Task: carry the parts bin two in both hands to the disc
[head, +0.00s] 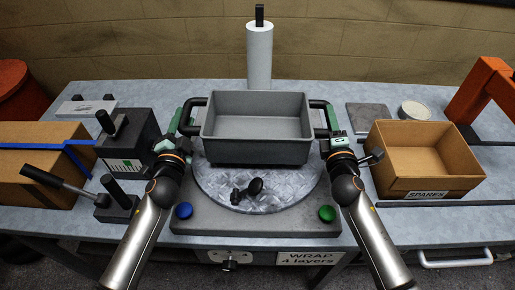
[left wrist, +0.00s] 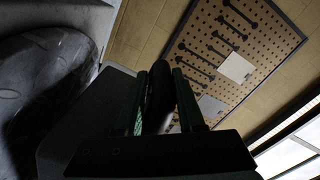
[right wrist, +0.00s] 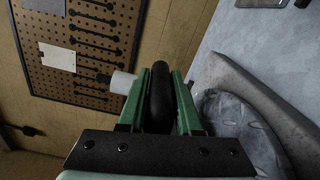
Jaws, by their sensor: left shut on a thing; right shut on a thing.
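The grey parts bin (head: 257,152) is an empty open tray with a black loop handle at each end. In the head view it is over the back part of the round metal disc (head: 215,188); I cannot tell whether it touches it. My left gripper (head: 190,118) is shut on the bin's left handle, and the dark handle shows between its fingers in the left wrist view (left wrist: 158,95). My right gripper (head: 328,120) is shut on the right handle, which also shows between its green fingers in the right wrist view (right wrist: 160,95). The bin looks about level.
The disc sits on a grey base with a blue knob (head: 183,210) and a green knob (head: 326,213). A black knob (head: 254,186) stands on the disc's front. A white roll (head: 259,55) stands behind the bin. A SPARES carton (head: 425,160) is right; a dark lever box (head: 130,142) is left.

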